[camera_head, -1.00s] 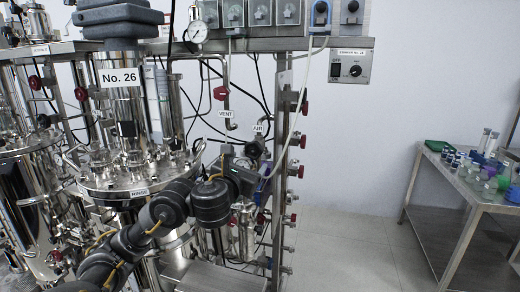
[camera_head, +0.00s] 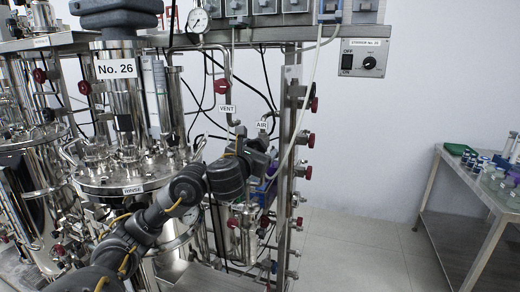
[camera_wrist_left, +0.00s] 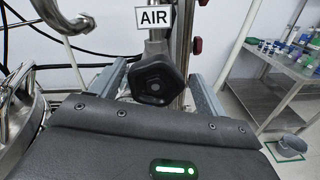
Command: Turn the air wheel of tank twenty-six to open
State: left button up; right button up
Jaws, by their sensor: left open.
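Tank twenty-six is the steel vessel marked "No. 26" (camera_head: 116,69) at left in the head view, with a "RINSE" tag on its lid rim. An "AIR" label (camera_head: 262,125) hangs on the pipework right of it, and it also shows in the wrist view (camera_wrist_left: 154,17). Below that label in the wrist view is the dark air wheel (camera_wrist_left: 156,79). My left gripper (camera_head: 262,158) is open, with a finger on each side of the wheel in the wrist view (camera_wrist_left: 157,84). I cannot tell whether they touch it. In the head view my gripper hides the wheel. My right gripper is out of view.
A "VENT" label (camera_head: 227,109) and its pipe stand left of the air line. A steel post (camera_head: 286,195) with several red knobs rises just right of my gripper. A stirrer box (camera_head: 363,58) hangs above right. A steel table (camera_head: 455,177) with labware stands far right; the floor between is clear.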

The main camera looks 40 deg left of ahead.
pick_arm(q)
jog(key=shift+s, duration=0.15)
jog(key=shift+s+a, duration=0.1)
jog(key=shift+a, duration=0.05)
jog(key=shift+c, duration=0.8)
jog(key=shift+r, duration=0.1)
jog(key=c, duration=0.8)
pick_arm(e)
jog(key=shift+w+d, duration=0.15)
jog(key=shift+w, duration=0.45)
